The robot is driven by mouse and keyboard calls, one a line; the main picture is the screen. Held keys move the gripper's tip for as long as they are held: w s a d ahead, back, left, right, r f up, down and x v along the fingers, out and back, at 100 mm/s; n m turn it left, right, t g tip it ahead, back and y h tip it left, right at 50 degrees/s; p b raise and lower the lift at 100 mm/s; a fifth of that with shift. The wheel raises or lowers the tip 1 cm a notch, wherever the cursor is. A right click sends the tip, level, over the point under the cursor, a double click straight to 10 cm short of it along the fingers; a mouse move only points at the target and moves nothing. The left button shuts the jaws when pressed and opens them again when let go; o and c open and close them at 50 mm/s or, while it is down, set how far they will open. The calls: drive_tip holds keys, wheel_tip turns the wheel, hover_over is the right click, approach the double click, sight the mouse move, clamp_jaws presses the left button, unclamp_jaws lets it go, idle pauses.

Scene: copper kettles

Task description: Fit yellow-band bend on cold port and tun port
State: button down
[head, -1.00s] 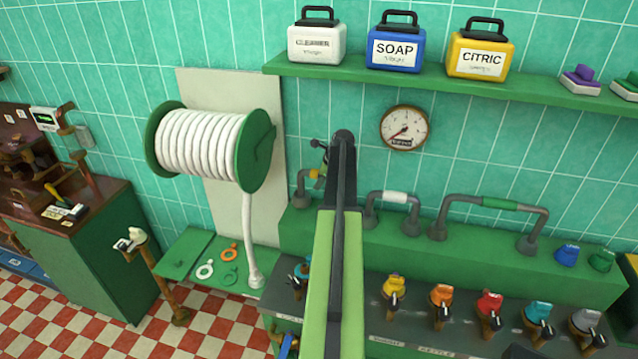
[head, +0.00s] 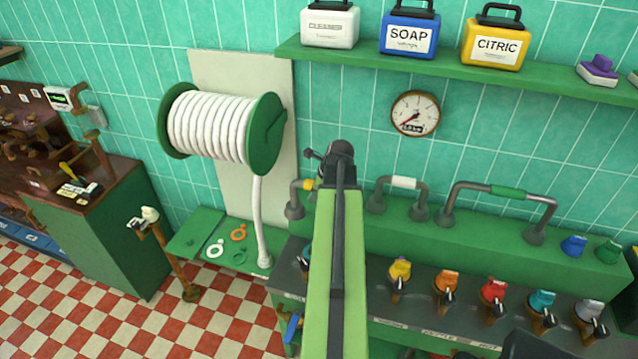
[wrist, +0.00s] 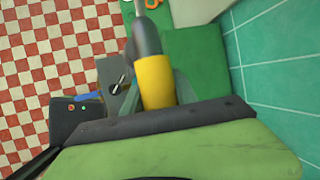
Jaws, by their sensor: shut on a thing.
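The yellow-band bend (head: 307,185) is a grey pipe with a yellow band. In the head view its left leg and flared foot show beside my arm, in front of the left end of the green ledge; the rest is hidden. My gripper (wrist: 157,88) is shut around the yellow band (wrist: 155,78), seen close up in the wrist view, with the grey pipe running away from it. I cannot make out the cold port or the tun port; my arm covers part of the bench front.
A white-band bend (head: 404,184) and a green-band bend (head: 508,192) stand on the green ledge (head: 470,230) to the right. Several coloured taps (head: 446,288) line the bench below. A white hose reel (head: 222,128) hangs at left, above a green board (head: 205,240) with rings.

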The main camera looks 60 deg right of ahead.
drive_tip(key=shift+s+a, duration=0.15)
drive_tip(key=shift+a, duration=0.5)
drive_tip(key=shift+f, duration=0.1)
